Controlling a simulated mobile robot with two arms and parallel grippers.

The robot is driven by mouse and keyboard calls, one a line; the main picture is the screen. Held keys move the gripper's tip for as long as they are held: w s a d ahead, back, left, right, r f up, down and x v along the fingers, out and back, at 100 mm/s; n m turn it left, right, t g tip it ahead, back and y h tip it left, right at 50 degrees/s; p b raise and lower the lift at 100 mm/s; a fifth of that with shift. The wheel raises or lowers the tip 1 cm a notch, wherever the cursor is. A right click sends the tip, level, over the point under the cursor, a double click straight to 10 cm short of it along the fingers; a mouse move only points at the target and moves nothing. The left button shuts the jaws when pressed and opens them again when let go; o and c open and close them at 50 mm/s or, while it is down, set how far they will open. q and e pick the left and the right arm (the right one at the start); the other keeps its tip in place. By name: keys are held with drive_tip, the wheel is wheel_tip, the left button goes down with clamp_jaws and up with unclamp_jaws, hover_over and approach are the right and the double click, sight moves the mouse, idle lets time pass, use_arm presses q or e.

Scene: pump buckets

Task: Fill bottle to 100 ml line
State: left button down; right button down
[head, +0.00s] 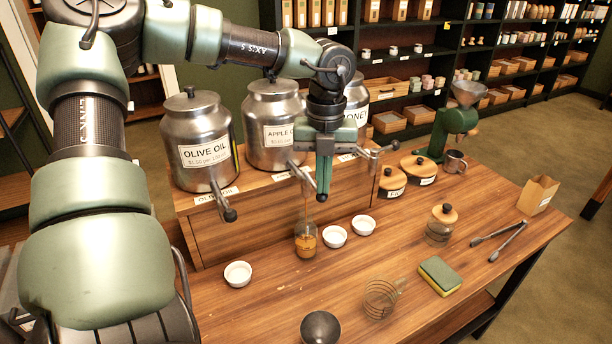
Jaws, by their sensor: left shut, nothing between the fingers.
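My left gripper (322,192) points down, shut and empty, beside the middle dispenser's tap (297,170) and above the bottle. Whether it touches the tap is unclear.
White bowls (335,236) sit close to the bottle, another (238,274) to the left.

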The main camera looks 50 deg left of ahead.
use_arm(q)
wheel_tip(320, 180, up, 6)
drive_tip(key=p, duration=0.3)
drive_tip(key=shift+a+r, duration=0.15)
drive_tip(key=shift+r, duration=0.25)
drive_tip(key=shift+r+p, duration=1.6)
drive_tip(key=shift+r, duration=0.8)
